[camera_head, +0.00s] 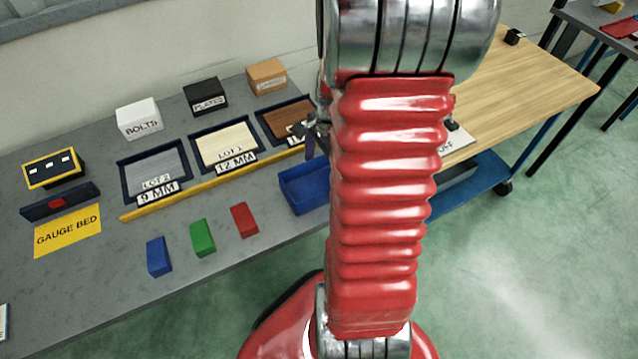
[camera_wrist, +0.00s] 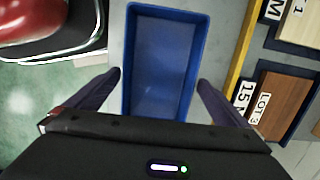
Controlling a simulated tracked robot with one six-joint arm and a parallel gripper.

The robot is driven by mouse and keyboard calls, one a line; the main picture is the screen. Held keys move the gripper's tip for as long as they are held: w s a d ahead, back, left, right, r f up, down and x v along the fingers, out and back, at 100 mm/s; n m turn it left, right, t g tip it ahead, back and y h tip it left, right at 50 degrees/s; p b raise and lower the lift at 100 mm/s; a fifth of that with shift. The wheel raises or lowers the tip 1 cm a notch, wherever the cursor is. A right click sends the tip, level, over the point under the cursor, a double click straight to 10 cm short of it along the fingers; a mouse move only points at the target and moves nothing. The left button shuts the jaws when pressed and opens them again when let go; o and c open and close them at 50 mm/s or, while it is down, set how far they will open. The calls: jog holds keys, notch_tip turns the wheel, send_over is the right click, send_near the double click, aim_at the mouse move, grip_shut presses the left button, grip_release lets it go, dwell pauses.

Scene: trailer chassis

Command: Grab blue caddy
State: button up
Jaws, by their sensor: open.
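The blue caddy (camera_head: 303,190) is an open, empty rectangular tray on the grey bench, just left of my red arm in the head view. My arm hides its right part there. In the wrist view the caddy (camera_wrist: 128,60) lies lengthwise between the two dark fingers of my gripper (camera_wrist: 160,80). The gripper is open, with one finger on each side of the caddy. The left finger is close to its left wall and the right finger close to its right wall; I cannot tell whether they touch it. The near end of the caddy is hidden by my gripper body.
Blue (camera_head: 159,257), green (camera_head: 202,238) and red (camera_head: 244,220) blocks lie left of the caddy. A yellow strip (camera_head: 215,176) runs behind it, before several labelled lot trays. White (camera_head: 139,119), black (camera_head: 205,96) and tan (camera_head: 267,76) boxes stand at the back.

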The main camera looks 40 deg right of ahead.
aim_at(321, 185)
jog(key=shift+a+f, duration=0.2)
jog(key=shift+f, duration=1.1)
jog(key=shift+c, duration=0.4)
jog(key=c, duration=1)
jog(key=shift+r, duration=0.1)
notch_tip(321, 185, up, 10)
